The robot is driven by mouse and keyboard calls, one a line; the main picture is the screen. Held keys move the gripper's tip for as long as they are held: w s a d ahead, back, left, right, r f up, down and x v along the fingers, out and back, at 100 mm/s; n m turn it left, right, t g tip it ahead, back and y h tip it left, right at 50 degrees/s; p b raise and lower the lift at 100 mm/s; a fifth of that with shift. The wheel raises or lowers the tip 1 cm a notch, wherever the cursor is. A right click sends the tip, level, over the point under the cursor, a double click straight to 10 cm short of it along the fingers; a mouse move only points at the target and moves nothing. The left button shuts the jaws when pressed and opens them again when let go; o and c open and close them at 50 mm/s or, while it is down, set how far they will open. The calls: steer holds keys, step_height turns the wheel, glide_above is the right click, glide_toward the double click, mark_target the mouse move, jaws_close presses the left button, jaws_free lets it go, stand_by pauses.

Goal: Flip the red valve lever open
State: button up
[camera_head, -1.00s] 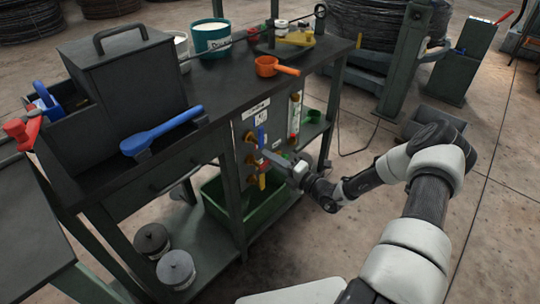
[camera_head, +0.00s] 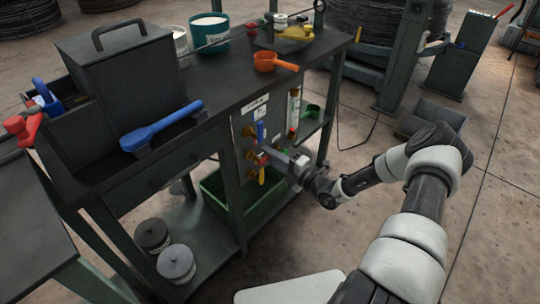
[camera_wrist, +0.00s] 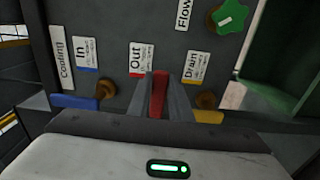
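The red valve lever (camera_wrist: 159,92) sits between the two fingers of my gripper (camera_wrist: 161,85) in the wrist view. The fingers lie close along both sides of it with no clear gap, so they appear shut on it. Its pivot is hidden by the fingers. The white "Out" label (camera_wrist: 141,58) with a red edge is just beyond it. In the head view a small red part of the lever (camera_head: 261,158) shows at the tips of my gripper (camera_head: 275,157), which reaches the valve panel (camera_head: 249,115) from the right.
The blue lever (camera_wrist: 75,103) and the yellow lever (camera_wrist: 208,116) flank the red one closely. A green knob (camera_wrist: 230,18) is on the same panel. A green bin (camera_head: 265,210) sits below the panel. Open floor lies on the right.

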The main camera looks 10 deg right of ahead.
steer(key=o, duration=0.4)
steer(key=shift+c, duration=0.2)
steer(key=p+v, duration=0.2)
steer(key=v, duration=1.5)
steer(key=shift+s, duration=0.15)
steer(key=shift+d, duration=0.1)
